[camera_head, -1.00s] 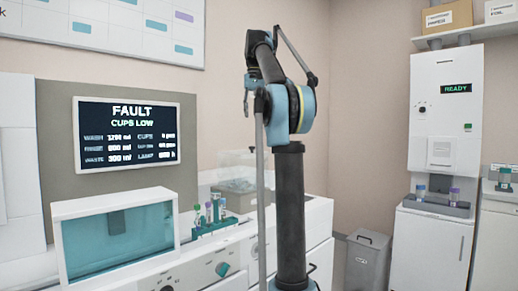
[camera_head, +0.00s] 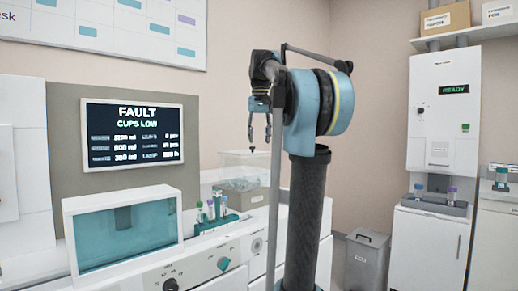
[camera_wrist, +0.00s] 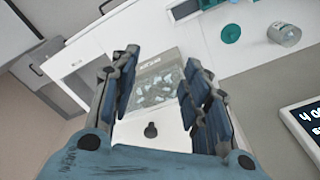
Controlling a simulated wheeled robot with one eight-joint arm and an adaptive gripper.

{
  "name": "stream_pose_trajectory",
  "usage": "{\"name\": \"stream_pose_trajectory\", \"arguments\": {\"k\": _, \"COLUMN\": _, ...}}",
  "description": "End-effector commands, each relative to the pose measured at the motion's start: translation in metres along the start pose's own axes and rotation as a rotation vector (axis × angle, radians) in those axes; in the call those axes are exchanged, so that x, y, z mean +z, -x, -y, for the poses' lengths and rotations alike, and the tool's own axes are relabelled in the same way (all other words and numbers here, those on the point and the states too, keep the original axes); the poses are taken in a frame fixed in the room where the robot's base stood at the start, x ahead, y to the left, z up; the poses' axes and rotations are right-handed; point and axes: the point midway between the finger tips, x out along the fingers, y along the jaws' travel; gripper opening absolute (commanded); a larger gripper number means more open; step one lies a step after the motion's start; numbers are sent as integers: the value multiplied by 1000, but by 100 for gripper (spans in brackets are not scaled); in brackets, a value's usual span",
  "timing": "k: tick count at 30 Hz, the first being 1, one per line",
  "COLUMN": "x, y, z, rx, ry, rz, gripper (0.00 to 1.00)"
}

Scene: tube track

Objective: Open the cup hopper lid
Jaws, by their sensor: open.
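The cup hopper is a clear box (camera_head: 250,166) on the white counter behind the arm in the head view, partly hidden by an arm link. In the wrist view the hopper (camera_wrist: 158,82) shows pale cups inside and a small label, and its lid looks shut. A dark round knob (camera_wrist: 151,130) shows between the finger bases, on the near side of the hopper. My gripper (camera_head: 259,140) points down above the hopper in the head view, open and empty. In the wrist view its blue-grey fingers (camera_wrist: 160,58) stand apart on both sides of the hopper, not visibly touching it.
A green rack (camera_head: 214,222) of capped tubes stands left of the hopper. A white box with a teal window (camera_head: 125,235) is further left. The wall screen (camera_head: 132,134) reads FAULT, CUPS LOW. A grey bin (camera_head: 367,260) stands on the floor to the right.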

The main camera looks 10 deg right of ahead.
Motion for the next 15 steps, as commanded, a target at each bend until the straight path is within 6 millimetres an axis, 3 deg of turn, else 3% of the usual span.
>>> {"name": "stream_pose_trajectory", "arguments": {"k": 6, "x": 17, "y": -22, "z": -2, "rx": -1, "ry": 9, "rz": -8, "gripper": 43}}
{"name": "stream_pose_trajectory", "arguments": {"k": 15, "x": 26, "y": -34, "z": -1, "rx": -1, "ry": 17, "rz": -12, "gripper": 43}}
